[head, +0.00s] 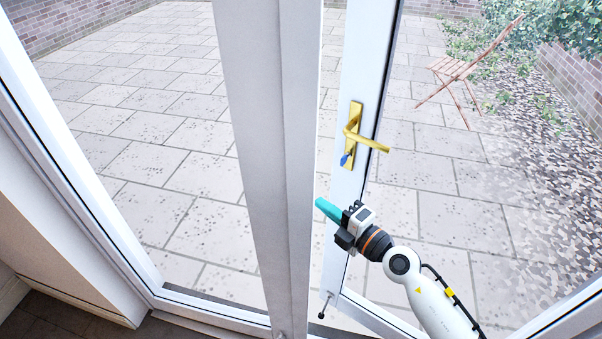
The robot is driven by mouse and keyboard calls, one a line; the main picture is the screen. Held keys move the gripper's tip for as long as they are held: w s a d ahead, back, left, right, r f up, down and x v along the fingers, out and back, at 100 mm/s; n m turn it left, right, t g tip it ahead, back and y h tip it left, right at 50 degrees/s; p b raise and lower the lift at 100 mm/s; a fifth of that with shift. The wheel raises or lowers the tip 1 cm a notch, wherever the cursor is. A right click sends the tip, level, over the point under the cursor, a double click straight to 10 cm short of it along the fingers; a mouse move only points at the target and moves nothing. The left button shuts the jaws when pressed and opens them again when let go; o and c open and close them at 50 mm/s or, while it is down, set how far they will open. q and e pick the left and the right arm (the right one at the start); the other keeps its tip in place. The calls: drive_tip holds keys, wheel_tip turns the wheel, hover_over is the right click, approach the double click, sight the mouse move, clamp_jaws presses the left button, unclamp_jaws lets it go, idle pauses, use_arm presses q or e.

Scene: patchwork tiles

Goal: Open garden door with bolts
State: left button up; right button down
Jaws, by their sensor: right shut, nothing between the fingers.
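A small dark-tipped fitting (324,305), perhaps a bolt, shows low on the leaf. My right gripper (325,207) has teal fingers that are shut and empty. It is below the handle, at the door's near edge; I cannot tell if it touches. My left gripper is out of view.
Outside is a paved patio (150,155) with a folding wooden chair (463,68) at the back right, beside leaves and ivy. A brick wall (70,22) stands behind. A fixed-looking white frame (75,190) borders the glass on the left.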

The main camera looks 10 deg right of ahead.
drive_tip(key=w+a+b, duration=0.1)
drive_tip(key=w+a, duration=0.3)
drive_tip(key=w, duration=0.7)
drive_tip(key=shift+b, duration=0.35)
drive_tip(key=shift+a, duration=0.1)
idle(0.8)
